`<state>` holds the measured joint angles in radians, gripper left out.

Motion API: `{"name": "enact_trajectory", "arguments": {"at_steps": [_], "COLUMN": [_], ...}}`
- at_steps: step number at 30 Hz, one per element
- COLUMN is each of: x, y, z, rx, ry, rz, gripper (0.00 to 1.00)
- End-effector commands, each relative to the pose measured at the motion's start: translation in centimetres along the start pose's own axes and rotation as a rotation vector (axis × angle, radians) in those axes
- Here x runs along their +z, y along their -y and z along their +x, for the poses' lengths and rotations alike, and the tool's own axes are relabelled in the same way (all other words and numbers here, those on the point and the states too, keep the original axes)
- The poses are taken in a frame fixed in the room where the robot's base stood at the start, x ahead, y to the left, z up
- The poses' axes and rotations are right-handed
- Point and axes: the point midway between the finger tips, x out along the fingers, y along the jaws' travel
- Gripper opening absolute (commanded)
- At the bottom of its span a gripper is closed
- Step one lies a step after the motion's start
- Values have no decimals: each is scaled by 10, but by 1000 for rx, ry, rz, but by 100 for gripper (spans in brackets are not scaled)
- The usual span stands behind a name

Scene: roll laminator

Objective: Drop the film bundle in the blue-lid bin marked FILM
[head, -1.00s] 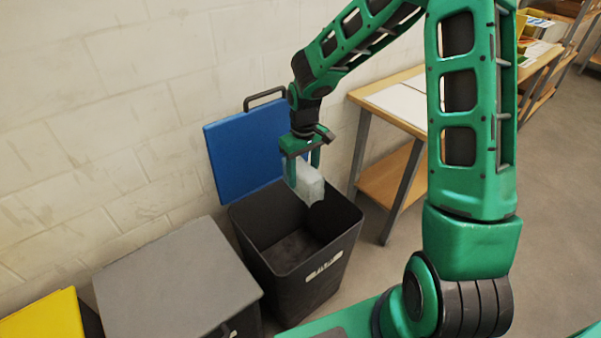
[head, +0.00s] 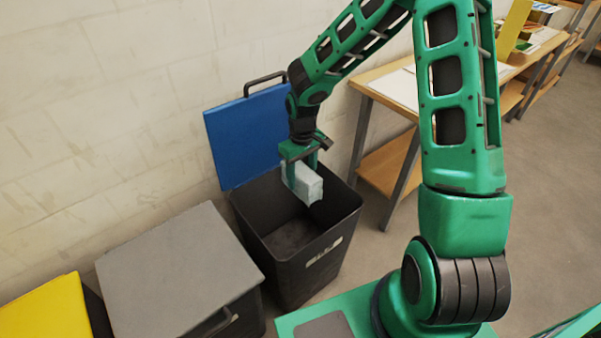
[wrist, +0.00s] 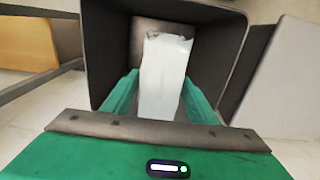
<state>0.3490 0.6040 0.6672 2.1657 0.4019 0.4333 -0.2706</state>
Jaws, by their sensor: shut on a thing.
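The film bundle (head: 303,183) is a whitish, translucent block. My gripper (head: 301,172) is shut on it and points down over the open bin. In the wrist view the bundle (wrist: 164,72) sits between my two green fingers, with the bin's opening around and beyond it. The bin (head: 295,254) is dark, with a label on its front that is too small to read. Its blue lid (head: 243,135) stands raised against the wall. The bin floor (head: 290,236) that shows in the head view looks empty; part of the inside is hidden by the bundle.
A bin with a closed grey lid (head: 178,274) stands left of the open bin. A yellow lid (head: 45,308) shows at the lower left. A wooden table (head: 388,168) with white sheets on top stands right of the bin. The white wall is behind.

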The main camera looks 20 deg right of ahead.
Motion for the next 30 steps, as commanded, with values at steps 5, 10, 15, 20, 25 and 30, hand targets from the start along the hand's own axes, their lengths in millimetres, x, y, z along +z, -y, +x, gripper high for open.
{"name": "enact_trajectory", "arguments": {"at_steps": [5,10,15,20,25,30], "x": [0,0,0,0,-1,-1], "y": [0,0,0,-1,-1,-1], "z": [0,0,0,-4,-25,-56], "rx": [0,0,0,1,2,3], "ry": [0,0,0,0,-2,-4], "rz": [0,0,0,1,0,0], "gripper": [31,75,75,75,75,75]}}
